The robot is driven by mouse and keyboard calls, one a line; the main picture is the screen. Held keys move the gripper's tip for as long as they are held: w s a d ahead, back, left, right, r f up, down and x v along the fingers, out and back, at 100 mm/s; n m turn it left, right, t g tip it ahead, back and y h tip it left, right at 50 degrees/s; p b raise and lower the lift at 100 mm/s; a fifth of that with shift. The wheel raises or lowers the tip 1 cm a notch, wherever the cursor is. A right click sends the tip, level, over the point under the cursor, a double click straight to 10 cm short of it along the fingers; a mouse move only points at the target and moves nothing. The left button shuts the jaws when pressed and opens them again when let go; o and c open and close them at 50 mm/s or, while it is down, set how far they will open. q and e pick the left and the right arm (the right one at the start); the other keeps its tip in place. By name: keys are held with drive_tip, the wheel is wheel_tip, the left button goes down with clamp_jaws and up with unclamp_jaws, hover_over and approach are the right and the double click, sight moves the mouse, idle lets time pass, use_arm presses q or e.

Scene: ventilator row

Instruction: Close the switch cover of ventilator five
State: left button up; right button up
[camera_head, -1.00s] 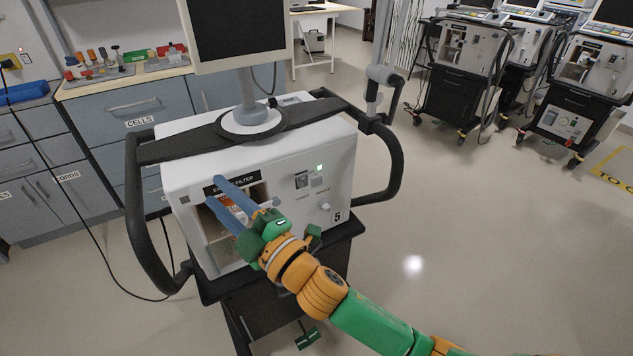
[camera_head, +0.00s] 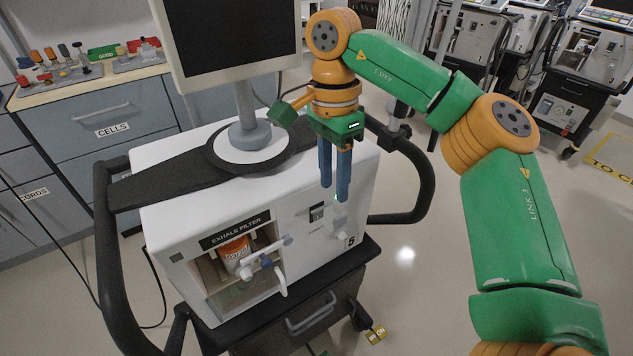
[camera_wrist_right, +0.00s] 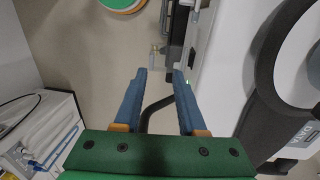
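Ventilator five (camera_head: 165,220) is a white box on a dark cart, marked 5 at the lower right of its front. A dark switch (camera_head: 317,212) sits on the front panel; I cannot tell its cover's position. The exhale filter compartment (camera_head: 215,285) stands open, with an orange and white canister (camera_head: 235,252) inside. My right gripper (camera_head: 335,192) points down near the front panel's upper right, its blue fingers overlapping the panel in the head view. The right wrist view shows the fingers (camera_wrist_right: 160,72) apart with nothing between them. My left gripper is out of view.
A monitor (camera_head: 230,40) stands on the ventilator's top. A black side handle (camera_head: 425,180) curves close to my right gripper. A drawer cabinet (camera_head: 120,115) stands to the left. More ventilators (camera_head: 475,35) stand at the back right, with open floor before them.

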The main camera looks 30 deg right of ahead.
sight(340, 215)
drive_tip(key=shift+s+d+f+b, duration=0.15)
drive_tip(key=shift+f+b, duration=0.35)
drive_tip(key=shift+f, duration=0.1)
drive_tip(key=shift+s+d+f+b, duration=0.1)
drive_tip(key=shift+f+b, duration=0.35)
drive_tip(key=shift+f, duration=0.1)
drive_tip(key=s+f, duration=0.2)
drive_tip(key=f, duration=0.1)
drive_tip(key=shift+w+f, duration=0.35)
drive_tip(key=shift+f, duration=0.1)
drive_tip(key=shift+s+r, duration=0.1)
drive_tip(key=shift+s, duration=0.1)
drive_tip(key=c, duration=0.6)
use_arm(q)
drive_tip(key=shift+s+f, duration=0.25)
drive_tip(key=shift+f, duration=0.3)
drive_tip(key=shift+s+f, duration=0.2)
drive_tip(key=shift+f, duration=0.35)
use_arm(e)
drive_tip(key=shift+w, duration=0.1)
clamp_jaws()
